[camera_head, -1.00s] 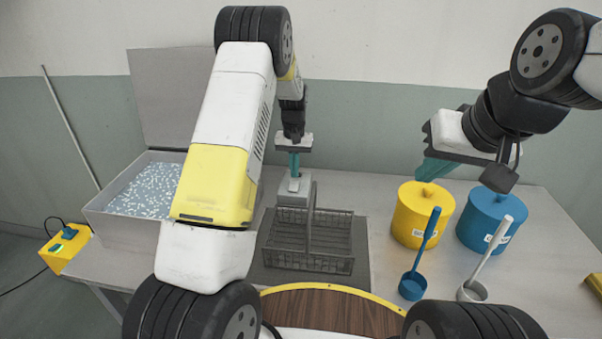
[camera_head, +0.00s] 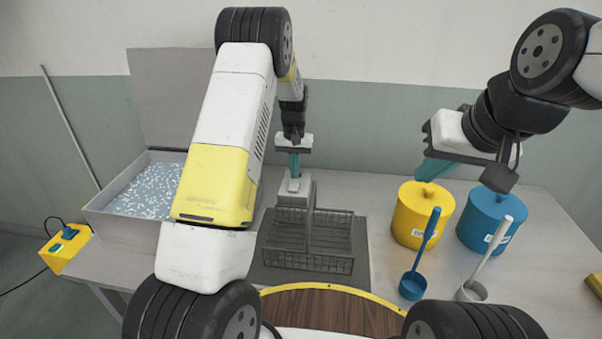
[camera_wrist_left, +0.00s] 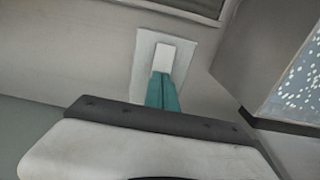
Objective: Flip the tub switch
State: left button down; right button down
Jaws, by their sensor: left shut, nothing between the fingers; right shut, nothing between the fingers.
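A small pale switch (camera_head: 294,184) sits on a grey box (camera_head: 297,194) behind the wire basket. In the left wrist view it is a white rocker (camera_wrist_left: 164,56) on a light plate (camera_wrist_left: 148,75). My left gripper (camera_head: 294,172) is shut and empty, pointing down at the switch. In the left wrist view its teal fingertips (camera_wrist_left: 161,80) reach the rocker's lower edge; I cannot tell whether they touch. The tub (camera_head: 133,228) stands at the left with its lid raised and speckled liquid inside. My right gripper (camera_head: 430,170) is shut and empty above the yellow canister.
The wire basket (camera_head: 308,262) stands on a dark mat. A yellow canister (camera_head: 409,215), a blue canister (camera_head: 486,222), a blue ladle (camera_head: 427,243) and a pale ladle (camera_head: 490,260) are at the right. A yellow box (camera_head: 62,262) with teal parts is at the far left.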

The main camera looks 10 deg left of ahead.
pick_arm(q)
jog(key=shift+f, duration=0.8)
dwell(0.4)
jog(key=shift+r, duration=3.5)
jog(key=s+a+r+t+h, duration=0.1)
jog(key=s+r+t+h, duration=0.15)
jog(key=s+r, duration=1.35)
jog(key=s+r+t, duration=0.2)
jog(key=s, duration=0.7)
jog(key=s+r+t, duration=0.1)
jog(key=s+r, duration=0.2)
jog(key=s, duration=0.7)
jog(key=shift+d+m+t, duration=0.25)
jog(key=shift+m+t, duration=0.05)
jog(key=shift+t, duration=0.05)
